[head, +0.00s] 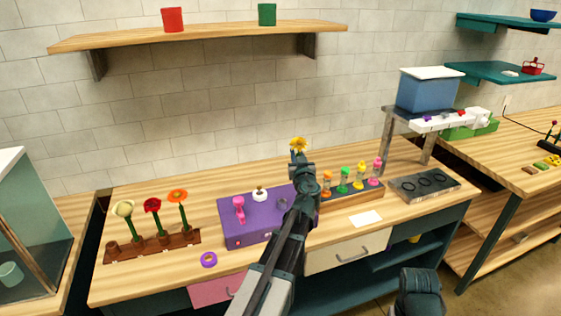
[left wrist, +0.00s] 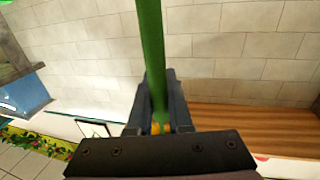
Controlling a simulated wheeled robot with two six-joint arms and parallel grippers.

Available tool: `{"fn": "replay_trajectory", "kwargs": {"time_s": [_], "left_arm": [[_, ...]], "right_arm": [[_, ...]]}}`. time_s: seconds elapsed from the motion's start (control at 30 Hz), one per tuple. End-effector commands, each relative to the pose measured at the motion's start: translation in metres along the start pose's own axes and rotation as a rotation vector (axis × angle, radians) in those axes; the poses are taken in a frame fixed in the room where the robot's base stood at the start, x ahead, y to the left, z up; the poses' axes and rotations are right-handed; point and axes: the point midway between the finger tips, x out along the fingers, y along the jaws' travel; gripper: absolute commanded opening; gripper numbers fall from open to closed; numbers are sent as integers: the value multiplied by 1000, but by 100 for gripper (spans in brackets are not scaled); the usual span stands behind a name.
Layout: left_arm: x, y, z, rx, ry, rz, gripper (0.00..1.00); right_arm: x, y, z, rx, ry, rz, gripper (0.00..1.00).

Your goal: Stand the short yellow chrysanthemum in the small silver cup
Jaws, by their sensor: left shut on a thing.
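The yellow chrysanthemum (head: 298,143) shows its bloom just above my left gripper (head: 297,158) in the head view. My left gripper is shut on its green stem (left wrist: 150,55), which runs between the fingers in the left wrist view. The flower is held up in the air, above the back of the table and apart from any cup. A small grey, silver-looking cup (head: 282,204) is on the purple stand (head: 254,231), just left of my left arm, which hides the stand's right part. My right gripper's fingers do not show.
A pink holder (head: 239,208) and a white cup (head: 259,193) are on the purple stand. A brown rack (head: 150,249) holds three flowers at the left. A purple ring (head: 209,259) lies in front. Several coloured items stand in a wooden tray (head: 345,199) at the right.

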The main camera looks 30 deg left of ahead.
Motion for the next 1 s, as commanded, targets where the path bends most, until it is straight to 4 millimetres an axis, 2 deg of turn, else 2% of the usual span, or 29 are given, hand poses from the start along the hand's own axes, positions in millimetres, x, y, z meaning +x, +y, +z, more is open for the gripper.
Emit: {"fn": "replay_trajectory", "kwargs": {"time_s": [0.03,0.1,0.27,0.57,1.0], "left_arm": [[2,-17,5,0,0,-33,0],[5,-34,7,0,0,-68,0],[7,-54,9,0,0,-109,0],[8,-56,12,0,0,-114,0],[8,-55,42,0,0,-113,0]], "right_arm": [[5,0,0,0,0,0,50],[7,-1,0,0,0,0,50],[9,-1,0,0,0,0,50],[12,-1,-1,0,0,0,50],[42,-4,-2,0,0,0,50]]}}
